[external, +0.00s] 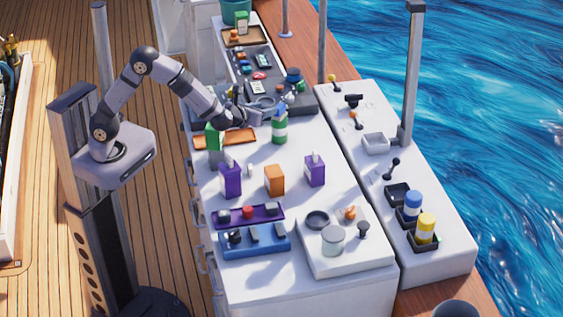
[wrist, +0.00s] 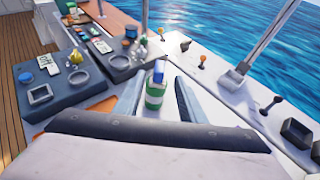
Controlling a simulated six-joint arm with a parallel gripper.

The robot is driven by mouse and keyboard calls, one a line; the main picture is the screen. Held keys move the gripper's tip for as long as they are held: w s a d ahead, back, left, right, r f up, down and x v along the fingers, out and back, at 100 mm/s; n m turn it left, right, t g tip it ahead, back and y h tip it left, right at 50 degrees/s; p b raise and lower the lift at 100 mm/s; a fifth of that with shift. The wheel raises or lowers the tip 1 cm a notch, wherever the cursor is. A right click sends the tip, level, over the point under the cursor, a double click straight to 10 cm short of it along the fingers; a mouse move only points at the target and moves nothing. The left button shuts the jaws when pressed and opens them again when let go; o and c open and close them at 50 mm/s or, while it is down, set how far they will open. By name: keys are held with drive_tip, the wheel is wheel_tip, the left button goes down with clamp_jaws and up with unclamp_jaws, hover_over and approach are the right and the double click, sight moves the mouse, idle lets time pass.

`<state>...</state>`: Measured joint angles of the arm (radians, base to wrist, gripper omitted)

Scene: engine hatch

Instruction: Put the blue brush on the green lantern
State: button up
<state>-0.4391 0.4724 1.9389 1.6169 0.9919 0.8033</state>
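A green and white banded cylinder, which looks like the green lantern (external: 279,130), stands upright on the white hatch top. It also shows in the wrist view (wrist: 154,97). A small blue piece, apparently the blue brush (wrist: 158,72), shows at its top; whether it rests there or is part of it I cannot tell. The blue piece is small in the external view (external: 281,108). My gripper (wrist: 157,100) is at the lantern's upper part. Its two fingers are spread, one on each side of the lantern and blue piece, with gaps visible.
Purple cartons (external: 230,179) and an orange one (external: 274,180) stand nearer the front. A green block (external: 213,136) and an orange tray (external: 238,139) are left of the lantern. Dark trays of small items lie behind. Blue (external: 412,205) and yellow (external: 426,227) cylinders stand in holders at right.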

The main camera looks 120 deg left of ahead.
drive_tip(key=shift+v, duration=1.35)
drive_tip(key=s+d+r+n+g+h+p, duration=0.1)
drive_tip(key=s+d+n, duration=0.1)
drive_tip(key=s, duration=0.2)
drive_tip(key=s+d+r+n+g+p, duration=0.1)
drive_tip(key=s+d+r+n+p, duration=0.1)
drive_tip(key=s, duration=0.2)
drive_tip(key=s+d+r+n+g+h+p, duration=0.1)
drive_tip(key=s+d+r+n+g+p, duration=0.1)
drive_tip(key=s, duration=0.3)
drive_tip(key=shift+d+r+n+h, duration=0.25)
drive_tip(key=shift+d+n+h, duration=0.05)
drive_tip(key=shift+d, duration=0.15)
drive_tip(key=d+f+n+t+h+b, duration=0.2)
drive_tip(key=d+f+n+h, duration=0.3)
drive_tip(key=d+f, duration=0.4)
drive_tip(key=d+f+n+t+h+b, duration=0.2)
drive_tip(key=d+f+n+h, duration=0.4)
drive_tip(key=d, duration=1.5)
drive_tip(key=shift+s+d+f+b, duration=0.35)
drive_tip(key=shift+f+b, duration=0.4)
drive_tip(key=shift+f, duration=0.75)
